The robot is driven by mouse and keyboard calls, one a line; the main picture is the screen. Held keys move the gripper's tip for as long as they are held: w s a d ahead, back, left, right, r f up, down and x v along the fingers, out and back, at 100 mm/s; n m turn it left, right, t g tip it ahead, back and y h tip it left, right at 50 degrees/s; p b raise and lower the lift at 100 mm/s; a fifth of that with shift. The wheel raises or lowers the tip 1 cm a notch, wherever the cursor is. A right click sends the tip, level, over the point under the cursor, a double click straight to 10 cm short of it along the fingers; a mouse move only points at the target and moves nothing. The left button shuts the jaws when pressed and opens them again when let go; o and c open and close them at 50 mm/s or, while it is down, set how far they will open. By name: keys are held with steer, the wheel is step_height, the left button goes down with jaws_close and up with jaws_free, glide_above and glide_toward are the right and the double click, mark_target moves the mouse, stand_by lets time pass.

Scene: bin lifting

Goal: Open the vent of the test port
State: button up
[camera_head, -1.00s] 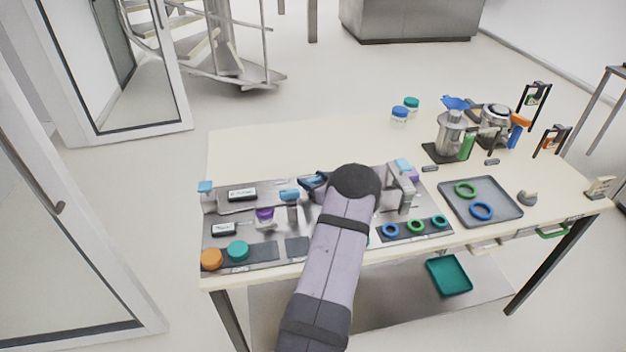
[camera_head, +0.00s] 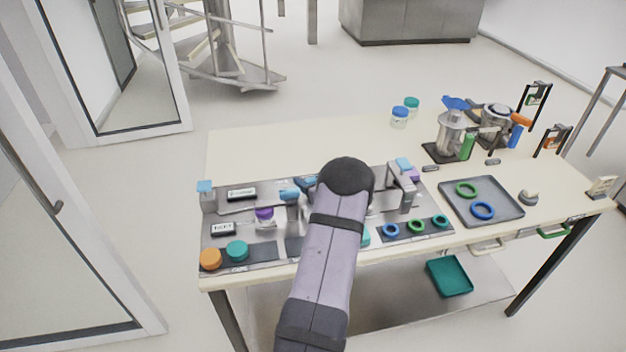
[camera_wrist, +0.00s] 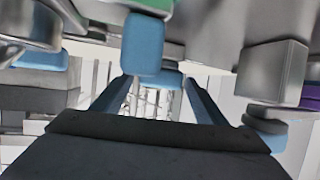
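The test port panel (camera_head: 273,247) is a grey metal plate on the left half of the table. It carries light blue handles (camera_head: 289,195), a purple-topped fitting (camera_head: 264,214) and two small label plates (camera_head: 223,229). I cannot tell which part is the vent. My arm covers the panel's middle in the head view, and my gripper is mostly hidden there. In the wrist view my gripper (camera_wrist: 160,88) has its two blue fingers apart. A light blue handle (camera_wrist: 145,42) with green above it stands ahead of the gap between them. Contact cannot be told.
Orange (camera_head: 211,258) and teal caps (camera_head: 237,250) sit at the panel's front left. A metal bracket (camera_head: 402,182) rises right of my arm. A grey tray (camera_head: 481,201) with green and blue rings lies further right. The table's back left is clear.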

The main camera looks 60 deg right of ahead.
steer(key=shift+s, duration=0.1)
steer(key=shift+s+a+r, duration=0.15)
steer(key=shift+s+a, duration=0.15)
steer(key=shift+s, duration=0.2)
steer(key=shift+b+v, duration=0.95)
steer(key=shift+v, duration=2.1)
steer(key=shift+r, duration=0.1)
steer(key=p, duration=0.3)
steer(key=shift+s+a+r, duration=0.2)
steer(key=shift+s+r, duration=0.1)
steer(key=shift+r, duration=0.1)
steer(key=p, duration=0.1)
steer(key=s+p, duration=0.1)
steer(key=shift+a+f+p, duration=0.1)
steer(key=shift+a+p, duration=0.15)
steer(key=shift+p, duration=0.15)
steer(key=shift+w+f, duration=0.1)
steer(key=shift+f, duration=0.1)
steer(key=shift+p+x, duration=1.15)
steer(key=shift+x, duration=2.5)
